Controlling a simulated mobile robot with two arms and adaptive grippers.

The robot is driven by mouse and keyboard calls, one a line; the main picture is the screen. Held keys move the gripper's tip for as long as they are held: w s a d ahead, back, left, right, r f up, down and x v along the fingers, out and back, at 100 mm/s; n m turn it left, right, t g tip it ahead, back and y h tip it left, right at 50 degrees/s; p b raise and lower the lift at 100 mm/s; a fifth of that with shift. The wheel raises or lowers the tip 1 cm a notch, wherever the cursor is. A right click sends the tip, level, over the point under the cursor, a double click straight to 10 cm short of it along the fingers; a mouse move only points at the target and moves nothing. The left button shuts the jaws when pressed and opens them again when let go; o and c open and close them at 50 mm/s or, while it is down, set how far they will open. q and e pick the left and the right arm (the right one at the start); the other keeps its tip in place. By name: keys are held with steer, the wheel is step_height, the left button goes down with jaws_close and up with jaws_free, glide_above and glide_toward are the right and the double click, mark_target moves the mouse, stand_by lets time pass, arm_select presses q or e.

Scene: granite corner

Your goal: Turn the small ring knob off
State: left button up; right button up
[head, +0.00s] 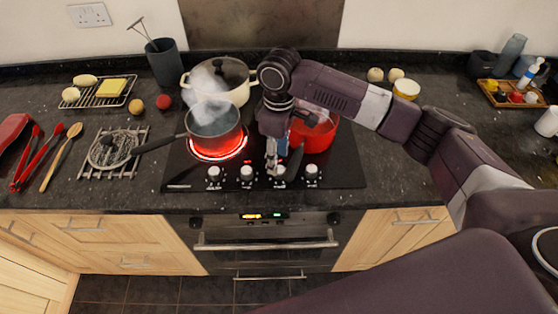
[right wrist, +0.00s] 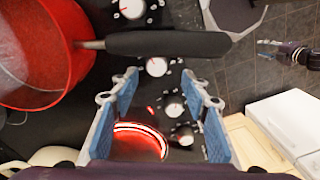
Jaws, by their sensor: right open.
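The black hob (head: 345,170) has a row of several white-and-steel knobs along its front: far left (head: 214,173), second (head: 246,173), third (head: 279,172) and far right (head: 312,172). A front-left ring (head: 217,150) glows red under a steaming saucepan (head: 213,125). My right gripper (head: 272,163) is open and empty, pointing down above the third knob and partly covering it. In the right wrist view the third knob (right wrist: 157,66) lies just beyond the fingertips; the second knob (right wrist: 174,106) shows between the fingers. Knob markings are too small to read. My left gripper (right wrist: 268,50) appears small in the right wrist view.
A red pan (head: 318,132) stands behind the gripper; its dark handle (right wrist: 165,43) juts out close to the fingers. A cream pot (head: 235,78) stands at the back. The saucepan's handle reaches left over a rack (head: 115,175). The oven front (head: 265,225) is below the knobs.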

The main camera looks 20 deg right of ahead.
mark_target(279, 168)
steer(key=shift+s+f, duration=0.15)
steer(key=shift+f, duration=0.6)
steer(key=shift+w+d+f+p, duration=0.1)
steer(key=shift+w+f+p, duration=0.1)
steer(key=shift+f, duration=0.4)
steer(key=shift+w+d+f+p, duration=0.1)
steer(key=shift+f+p, duration=0.1)
steer(key=shift+f, duration=0.8)
steer(key=c, duration=0.9)
arm_select(q)
steer(key=shift+s+a+r, duration=0.4)
steer(key=shift+s+r, duration=0.2)
steer(key=shift+s, duration=0.2)
arm_select(e)
jaws_close()
